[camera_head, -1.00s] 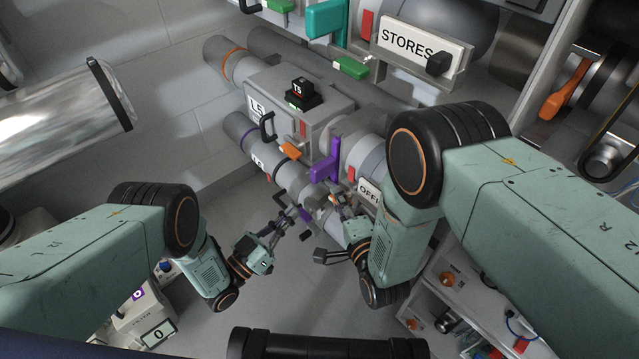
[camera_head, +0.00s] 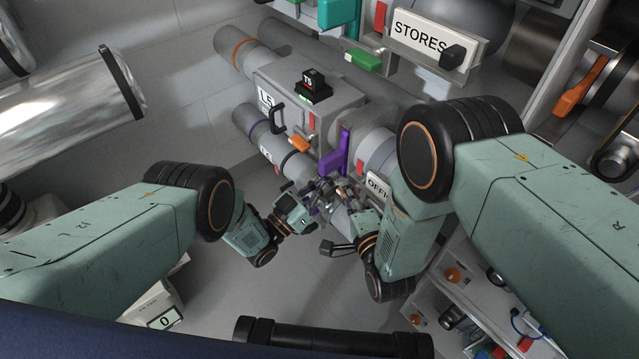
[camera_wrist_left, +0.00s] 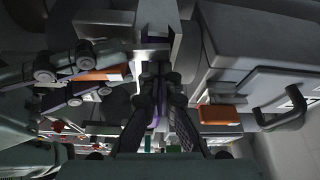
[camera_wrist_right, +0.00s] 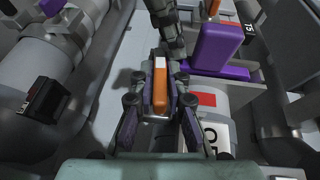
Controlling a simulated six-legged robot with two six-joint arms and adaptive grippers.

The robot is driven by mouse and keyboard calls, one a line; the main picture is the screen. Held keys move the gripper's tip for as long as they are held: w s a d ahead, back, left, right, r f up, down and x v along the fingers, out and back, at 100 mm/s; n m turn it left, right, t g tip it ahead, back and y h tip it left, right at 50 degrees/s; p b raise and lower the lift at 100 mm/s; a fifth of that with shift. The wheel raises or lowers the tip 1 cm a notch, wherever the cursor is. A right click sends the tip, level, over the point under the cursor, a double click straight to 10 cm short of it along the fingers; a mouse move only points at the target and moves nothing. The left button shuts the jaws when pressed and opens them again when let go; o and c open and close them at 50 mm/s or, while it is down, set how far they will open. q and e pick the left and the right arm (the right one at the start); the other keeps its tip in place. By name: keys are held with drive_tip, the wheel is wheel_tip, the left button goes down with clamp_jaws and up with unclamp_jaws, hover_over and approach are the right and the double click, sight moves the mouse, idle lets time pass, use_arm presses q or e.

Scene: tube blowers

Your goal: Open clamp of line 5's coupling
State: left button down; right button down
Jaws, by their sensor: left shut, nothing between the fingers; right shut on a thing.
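The box labelled L5 (camera_head: 290,90) sits on the upper pipes in the head view. In the right wrist view my right gripper (camera_wrist_right: 160,100) is shut on an orange-topped clamp handle (camera_wrist_right: 160,82). My left gripper (camera_wrist_left: 158,80) is shut and empty, its tips close to the coupling, in front of a grey part with a purple edge. In the head view both grippers meet at the pipe's lower end, where overlapping parts hide the clamp's details.
A STORES sign (camera_head: 427,35) hangs above right. A small orange block (camera_head: 300,144) sits on the box's lower side. A shelf unit (camera_head: 480,285) stands at lower right, and a black bar (camera_head: 335,340) crosses the bottom. Open floor lies between it and the pipes.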

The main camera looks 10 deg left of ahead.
idle(0.3)
use_arm(q)
drive_tip(key=shift+s+d+f+n, duration=0.1)
drive_tip(key=shift+f+n, duration=0.4)
drive_tip(key=shift+f, duration=0.15)
use_arm(e)
drive_tip(key=c, duration=1.4)
unclamp_jaws()
use_arm(q)
drive_tip(key=shift+r, duration=0.1)
